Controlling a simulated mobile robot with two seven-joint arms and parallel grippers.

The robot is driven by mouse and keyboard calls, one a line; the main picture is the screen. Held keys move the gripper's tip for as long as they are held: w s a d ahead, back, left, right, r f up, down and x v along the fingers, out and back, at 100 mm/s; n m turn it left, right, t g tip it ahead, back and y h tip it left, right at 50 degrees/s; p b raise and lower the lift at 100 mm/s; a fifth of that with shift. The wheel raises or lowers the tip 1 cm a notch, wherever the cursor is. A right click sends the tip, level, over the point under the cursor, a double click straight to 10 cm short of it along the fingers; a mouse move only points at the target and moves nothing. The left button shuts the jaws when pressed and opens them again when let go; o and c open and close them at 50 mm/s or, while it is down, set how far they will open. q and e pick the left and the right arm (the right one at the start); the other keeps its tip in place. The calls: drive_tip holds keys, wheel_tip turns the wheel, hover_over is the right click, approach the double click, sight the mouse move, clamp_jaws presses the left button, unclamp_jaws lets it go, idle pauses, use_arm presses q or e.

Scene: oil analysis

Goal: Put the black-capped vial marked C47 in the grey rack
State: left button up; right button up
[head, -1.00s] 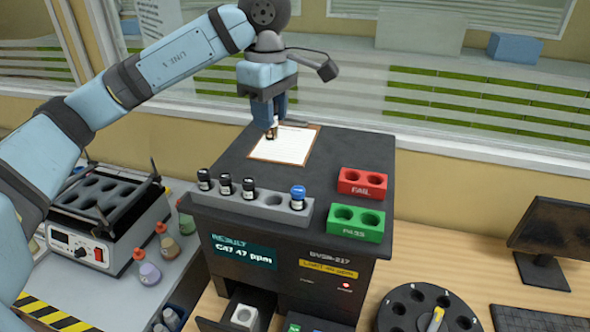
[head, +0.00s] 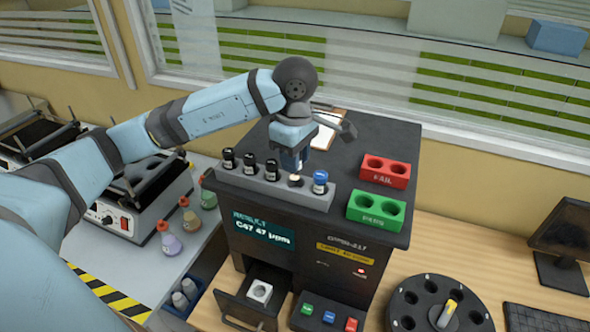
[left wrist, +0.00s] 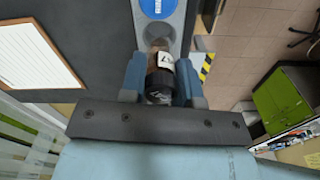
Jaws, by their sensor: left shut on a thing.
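My left gripper (head: 294,168) is shut on a vial with a black cap, an amber body and a white label. The vial shows best in the left wrist view (left wrist: 159,82), between the two fingers; its label is only partly readable, with a 7 on it. In the head view the gripper is over the grey rack (head: 312,200), at the gap between the third black-capped vial (head: 272,170) and the blue-capped vial (head: 320,182). My right gripper is not in view.
The blue-capped vial stands close to the right of my fingers. A red FAIL block (head: 385,172) and a green PASS block (head: 376,211) stand right of the rack. A clipboard (head: 327,132) lies behind. Below is an open drawer with a white holder (head: 260,291).

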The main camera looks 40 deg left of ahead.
use_arm(q)
wheel_tip(320, 180, down, 4)
drive_tip(key=shift+f+p, duration=0.1)
drive_tip(key=shift+p, duration=0.25)
drive_tip(key=shift+f, duration=0.1)
drive_tip(key=shift+f+b, duration=0.15)
drive_tip(key=shift+b, duration=0.2)
drive_tip(key=o, duration=0.9)
drive_tip(key=shift+r, duration=0.2)
